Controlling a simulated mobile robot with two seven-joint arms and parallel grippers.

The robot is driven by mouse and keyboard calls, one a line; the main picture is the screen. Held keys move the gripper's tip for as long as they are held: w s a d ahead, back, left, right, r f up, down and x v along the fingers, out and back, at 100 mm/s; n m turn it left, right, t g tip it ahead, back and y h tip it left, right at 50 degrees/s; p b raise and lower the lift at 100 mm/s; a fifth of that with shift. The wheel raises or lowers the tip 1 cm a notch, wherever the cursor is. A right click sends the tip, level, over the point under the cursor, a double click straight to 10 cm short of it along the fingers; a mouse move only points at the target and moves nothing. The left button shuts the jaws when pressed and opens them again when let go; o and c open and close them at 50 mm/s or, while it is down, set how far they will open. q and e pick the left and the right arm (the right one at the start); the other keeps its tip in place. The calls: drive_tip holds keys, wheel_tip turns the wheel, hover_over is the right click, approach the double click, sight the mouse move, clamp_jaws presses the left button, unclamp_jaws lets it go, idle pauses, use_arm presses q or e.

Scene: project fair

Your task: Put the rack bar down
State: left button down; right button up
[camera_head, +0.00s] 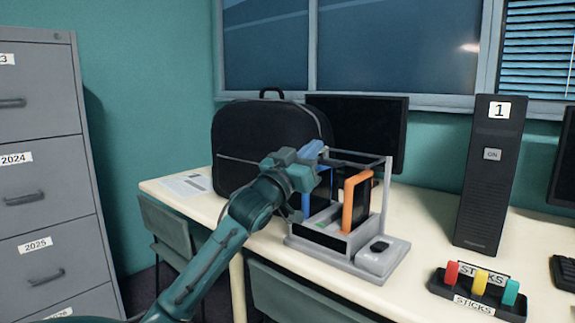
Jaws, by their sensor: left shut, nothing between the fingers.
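A grey rack (350,262) stands on the table, with an upright orange-framed unit (350,208) and a blue-framed unit (312,208) in it. A thin bar (358,155) runs across the top of the rack's uprights; I cannot tell whether it is fully seated. My left gripper (312,168) is at the upper left of the rack, close to the bar's left end and in front of the blue unit's top. It is shut and holds nothing. Its fingertips are hard to make out, and contact with the rack is unclear. My right gripper is out of view.
A black backpack (245,135) and a monitor (385,125) stand behind the rack. A dark tower marked 1 (478,190) and a sticks holder (470,300) are to the right. Filing drawers (45,205) stand at the left. Some tabletop (425,225) right of the rack is clear.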

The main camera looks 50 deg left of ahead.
use_arm(q)
drive_tip(key=f+v, duration=0.1)
drive_tip(key=v, duration=0.7)
drive_tip(key=shift+w+f, duration=0.2)
drive_tip(key=shift+a, duration=0.1)
